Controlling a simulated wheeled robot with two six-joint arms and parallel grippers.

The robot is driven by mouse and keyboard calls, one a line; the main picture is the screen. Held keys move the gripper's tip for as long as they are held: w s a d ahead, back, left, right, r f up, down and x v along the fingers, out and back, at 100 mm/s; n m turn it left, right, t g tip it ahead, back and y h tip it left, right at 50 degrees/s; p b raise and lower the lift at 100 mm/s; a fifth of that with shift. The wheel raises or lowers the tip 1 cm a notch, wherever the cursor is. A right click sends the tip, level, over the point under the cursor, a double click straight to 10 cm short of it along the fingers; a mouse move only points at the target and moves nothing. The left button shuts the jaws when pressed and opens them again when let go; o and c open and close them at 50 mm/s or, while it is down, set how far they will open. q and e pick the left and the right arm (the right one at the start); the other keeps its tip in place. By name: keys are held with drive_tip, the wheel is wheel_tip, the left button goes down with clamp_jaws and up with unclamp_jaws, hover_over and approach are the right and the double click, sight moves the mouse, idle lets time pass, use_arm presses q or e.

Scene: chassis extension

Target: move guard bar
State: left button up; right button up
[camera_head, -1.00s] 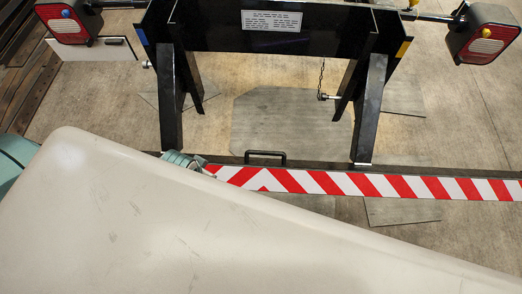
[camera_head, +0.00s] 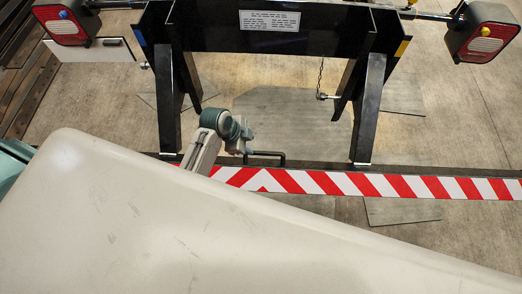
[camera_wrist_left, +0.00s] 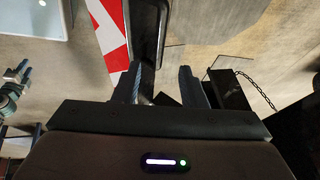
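The guard bar (camera_head: 345,184) is a long beam with red and white slanted stripes, lying across the head view below the black frame. A black handle (camera_head: 283,158) stands on its far edge. My left gripper (camera_head: 242,142) is just left of and above this handle, partly hidden by its own wrist. In the left wrist view the two fingers (camera_wrist_left: 160,84) are apart, with nothing clearly held between them. The stripes (camera_wrist_left: 108,30) and a dark bar (camera_wrist_left: 149,40) show ahead of the fingers. My right gripper is not seen in the head view.
A black frame (camera_head: 200,35) with two angled legs stands over the bar, with a label plate and a hanging chain (camera_head: 321,78). Red lamps (camera_head: 62,25) (camera_head: 484,38) sit at both sides. Concrete floor shows between the legs. My pale body covers the lower left.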

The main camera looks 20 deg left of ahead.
sight(263, 153)
use_arm(q)
drive_tip(key=p+x, duration=0.1)
drive_tip(key=x, duration=0.9)
drive_tip(key=shift+w+d+f, duration=0.1)
drive_tip(key=shift+d+f, duration=0.1)
drive_tip(key=shift+f, duration=0.1)
clamp_jaws()
